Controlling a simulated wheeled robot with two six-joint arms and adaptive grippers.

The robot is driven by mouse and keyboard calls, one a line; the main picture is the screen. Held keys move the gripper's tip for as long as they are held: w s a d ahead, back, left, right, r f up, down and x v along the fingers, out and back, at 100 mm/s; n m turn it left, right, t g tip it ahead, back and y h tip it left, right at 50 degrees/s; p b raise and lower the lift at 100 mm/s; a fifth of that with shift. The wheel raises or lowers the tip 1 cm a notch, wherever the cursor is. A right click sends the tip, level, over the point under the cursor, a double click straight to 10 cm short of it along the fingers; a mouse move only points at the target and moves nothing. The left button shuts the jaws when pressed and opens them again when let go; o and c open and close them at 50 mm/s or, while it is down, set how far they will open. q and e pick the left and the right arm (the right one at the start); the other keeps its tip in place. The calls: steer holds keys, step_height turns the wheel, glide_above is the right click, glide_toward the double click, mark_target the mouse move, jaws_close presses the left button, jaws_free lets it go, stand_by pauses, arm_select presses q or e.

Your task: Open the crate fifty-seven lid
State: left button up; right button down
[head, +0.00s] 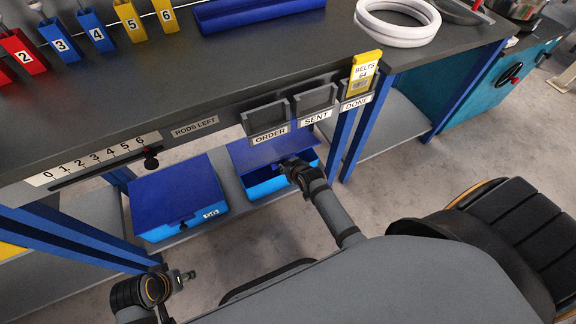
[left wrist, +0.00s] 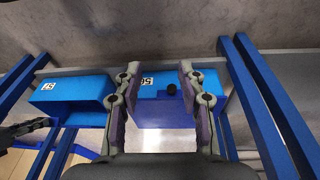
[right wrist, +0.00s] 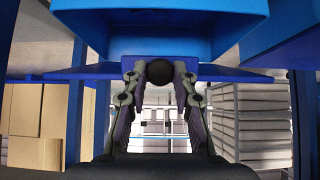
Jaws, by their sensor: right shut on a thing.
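Two blue crates stand on the shelf under the bench. In the head view, crate fifty-seven (head: 262,189) is the right one; its label 57 reads upside down in the left wrist view (left wrist: 68,93). Its dark blue lid (head: 258,153) stands off the front wall, with a gap between them. My right gripper (head: 287,166) is at the lid's front edge. In the right wrist view, its fingers (right wrist: 158,80) are shut on the round black lid knob (right wrist: 157,71). My left gripper (head: 187,276) is open and empty; its fingers are wide apart in the left wrist view (left wrist: 157,78).
Crate fifty-six (head: 172,195) stands to the left with its lid down. Blue bench legs (head: 350,140) flank the shelf. The bench top above carries numbered bins (head: 62,45), a blue tray (head: 250,12) and white rings (head: 398,20).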

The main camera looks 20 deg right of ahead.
steer(key=shift+w+r+p, duration=0.25)
steer(key=shift+r+p, duration=0.5)
steer(key=shift+p, duration=0.15)
steer(key=shift+w+r+g, duration=0.1)
steer(key=shift+r+g, duration=0.1)
steer(key=shift+g, duration=0.1)
steer(key=r+p, duration=0.1)
steer(key=p, duration=0.2)
steer(key=shift+w+r+g, duration=0.3)
steer(key=shift+w+r, duration=0.1)
steer(key=w+r+p, duration=0.1)
steer(key=r+p, duration=0.1)
steer(key=shift+w+a+r+p, duration=0.1)
steer(key=shift+w+r+p, duration=0.1)
steer(key=shift+w+p, duration=0.15)
arm_select(q)
steer(key=s+a+f, duration=0.2)
steer(key=f, duration=0.5)
steer(key=s+a+f+g+y, duration=0.1)
steer(key=a+f, duration=0.2)
steer(key=f, duration=0.4)
steer(key=shift+s+a+y, duration=0.15)
steer(key=shift+s+y, duration=0.15)
steer(key=shift+s, duration=0.05)
arm_select(e)
steer(key=shift+w+r, duration=0.15)
